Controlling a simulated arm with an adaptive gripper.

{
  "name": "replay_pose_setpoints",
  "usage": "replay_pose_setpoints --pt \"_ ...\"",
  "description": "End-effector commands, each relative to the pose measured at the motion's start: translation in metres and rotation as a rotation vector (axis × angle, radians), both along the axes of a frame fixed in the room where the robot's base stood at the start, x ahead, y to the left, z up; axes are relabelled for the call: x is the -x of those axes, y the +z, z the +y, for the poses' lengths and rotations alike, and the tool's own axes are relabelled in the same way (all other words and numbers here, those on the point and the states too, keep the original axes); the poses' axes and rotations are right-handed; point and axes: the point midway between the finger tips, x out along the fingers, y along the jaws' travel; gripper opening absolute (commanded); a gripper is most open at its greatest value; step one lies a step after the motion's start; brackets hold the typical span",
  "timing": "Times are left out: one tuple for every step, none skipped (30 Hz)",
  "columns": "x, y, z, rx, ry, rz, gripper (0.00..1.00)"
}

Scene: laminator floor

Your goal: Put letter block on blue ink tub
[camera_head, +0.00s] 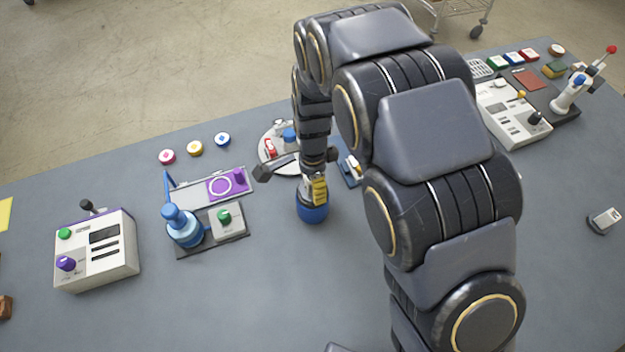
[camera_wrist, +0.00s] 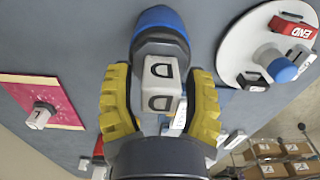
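The blue ink tub (camera_head: 313,214) stands on the grey table under my gripper (camera_head: 315,188), and its blue body shows at the top of the wrist view (camera_wrist: 158,18). A pale letter block (camera_wrist: 160,90) marked with a dark D sits between the yellow fingers of my gripper (camera_wrist: 160,85), in front of the tub's dark top. The fingers are apart, with a narrow gap showing on both sides of the block. The block appears to rest on the tub, but their contact is hard to see. In the head view the fingers hide most of the block.
A round white plate (camera_head: 268,150) with several small items is just behind my gripper. A blue press (camera_head: 185,228) and a white machine (camera_head: 98,258) stand to the left. Another white machine (camera_head: 510,112) is at the far right. The front middle of the table is clear.

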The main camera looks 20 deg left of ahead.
Motion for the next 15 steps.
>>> replay_pose_setpoints --pt "0.000 0.000 0.000 0.000 0.000 0.000 0.52" --pt "0.000 0.001 0.000 0.000 0.000 0.000 0.52" --pt "0.000 0.003 0.000 -0.001 0.001 -0.001 0.52" --pt "0.000 0.005 0.000 -0.001 0.001 -0.002 0.52" --pt "-0.001 0.009 0.000 -0.002 0.000 -0.004 0.52" --pt "-0.001 0.014 0.001 -0.004 0.000 -0.005 0.52" --pt "-0.002 0.019 0.001 -0.004 0.000 -0.007 0.52" --pt "-0.002 0.024 0.001 -0.004 0.000 -0.007 0.52" --pt "-0.001 0.032 0.001 -0.004 0.000 -0.006 0.52" --pt "-0.001 0.038 0.001 -0.004 0.000 -0.005 0.52" --pt "-0.002 0.046 0.001 -0.005 0.000 -0.008 0.52" --pt "-0.002 0.056 0.001 -0.007 0.000 -0.010 0.52" --pt "-0.002 0.062 0.001 -0.006 0.000 -0.008 0.52" --pt "-0.002 0.068 0.001 -0.005 0.000 -0.006 0.52" --pt "-0.002 0.077 0.000 -0.004 0.000 -0.007 0.52"
